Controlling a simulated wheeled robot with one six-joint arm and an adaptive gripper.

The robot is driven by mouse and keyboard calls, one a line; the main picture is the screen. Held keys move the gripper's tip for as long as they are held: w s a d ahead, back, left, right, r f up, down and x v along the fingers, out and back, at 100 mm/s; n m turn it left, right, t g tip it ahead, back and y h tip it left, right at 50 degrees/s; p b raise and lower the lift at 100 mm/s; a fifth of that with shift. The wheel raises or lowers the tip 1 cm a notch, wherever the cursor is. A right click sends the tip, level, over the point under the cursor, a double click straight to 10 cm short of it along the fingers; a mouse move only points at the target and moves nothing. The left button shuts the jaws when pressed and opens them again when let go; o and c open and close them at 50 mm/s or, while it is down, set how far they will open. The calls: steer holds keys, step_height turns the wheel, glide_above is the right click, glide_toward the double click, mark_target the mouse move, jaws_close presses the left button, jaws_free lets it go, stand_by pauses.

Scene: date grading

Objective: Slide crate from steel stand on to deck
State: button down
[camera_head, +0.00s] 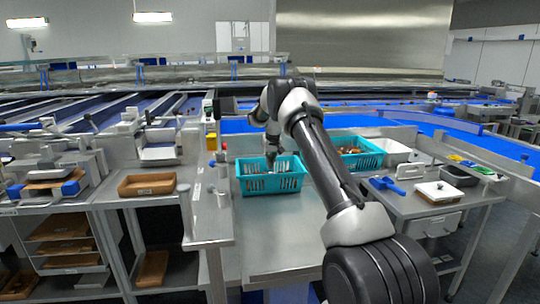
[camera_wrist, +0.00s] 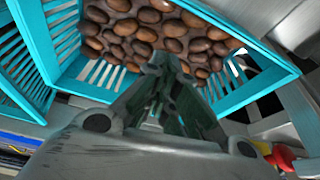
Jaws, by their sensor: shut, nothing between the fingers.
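A teal slatted crate (camera_head: 270,184) stands upright on a bare steel surface (camera_head: 285,245) in the middle of the head view. My gripper (camera_head: 271,163) is down at this crate's far side; it is small there, and I cannot tell whether it touches the crate. In the wrist view, my gripper (camera_wrist: 172,70) is shut and empty, its fingertips in front of brown dates in a teal crate (camera_wrist: 262,88). Another teal slatted wall (camera_wrist: 22,70) shows at the left there. I cannot tell which steel surface is the stand and which the deck.
A second teal crate (camera_head: 368,160) holding brown dates stands right of my arm, beside a white bin (camera_head: 392,150). A brown tray (camera_head: 147,184) lies on the left bench. A blue-handled tool (camera_head: 387,185) and a white board (camera_head: 438,191) lie on the right bench. The front steel is clear.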

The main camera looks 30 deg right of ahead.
mark_target(269, 175)
steer(key=shift+x, duration=0.8)
steer(key=s, duration=0.2)
steer(key=shift+s+a+r, duration=0.2)
steer(key=shift+s, duration=0.1)
steer(key=shift+s+a+f, duration=0.1)
steer(key=shift+s+a, duration=0.05)
steer(key=shift+s, duration=0.55)
